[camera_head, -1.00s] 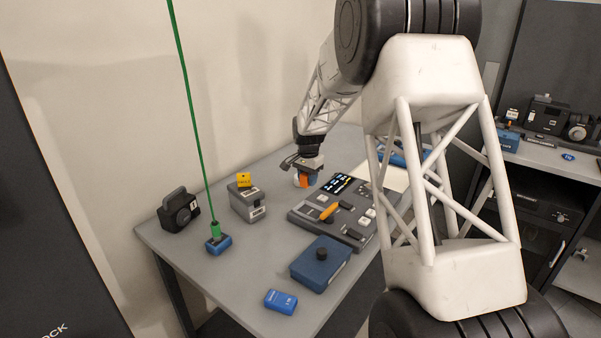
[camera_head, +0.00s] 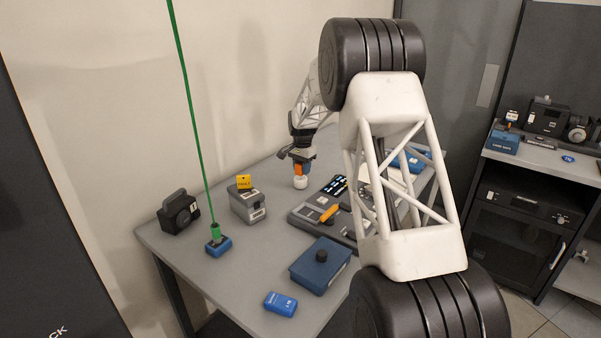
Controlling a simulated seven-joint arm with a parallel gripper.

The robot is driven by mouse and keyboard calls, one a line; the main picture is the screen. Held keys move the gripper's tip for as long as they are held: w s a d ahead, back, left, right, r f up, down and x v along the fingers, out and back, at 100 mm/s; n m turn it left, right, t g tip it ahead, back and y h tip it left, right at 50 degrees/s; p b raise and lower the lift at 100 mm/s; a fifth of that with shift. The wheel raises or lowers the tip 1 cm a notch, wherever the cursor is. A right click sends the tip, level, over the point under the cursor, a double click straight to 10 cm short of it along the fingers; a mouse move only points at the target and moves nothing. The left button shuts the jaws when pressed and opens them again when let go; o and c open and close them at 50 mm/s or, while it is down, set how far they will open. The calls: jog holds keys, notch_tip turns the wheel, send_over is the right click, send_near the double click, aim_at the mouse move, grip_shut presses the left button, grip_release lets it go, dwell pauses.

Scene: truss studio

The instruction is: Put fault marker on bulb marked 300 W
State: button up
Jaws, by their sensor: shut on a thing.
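A yellow marker (camera_head: 244,182) with dark lettering that looks like FAULT stands on top of a grey box (camera_head: 247,205) with white labels. My gripper (camera_head: 299,170) is over the back part of the table, to the right of that box. An orange part shows just above the white thing. No 300 W marking is readable. I cannot tell whether the white thing touches the table.
A control panel (camera_head: 307,214) with an orange lever is near my gripper.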

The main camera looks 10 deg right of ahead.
aim_at(301, 164)
jog(key=shift+w+f, duration=0.15)
jog(key=shift+w, duration=1.65)
jog(key=shift+f, duration=0.1)
jog(key=shift+f, duration=1.65)
jog(key=shift+f, duration=0.1)
jog(key=o, duration=0.9)
notch_tip(301, 164, up, 12)
jog(key=shift+r, duration=0.1)
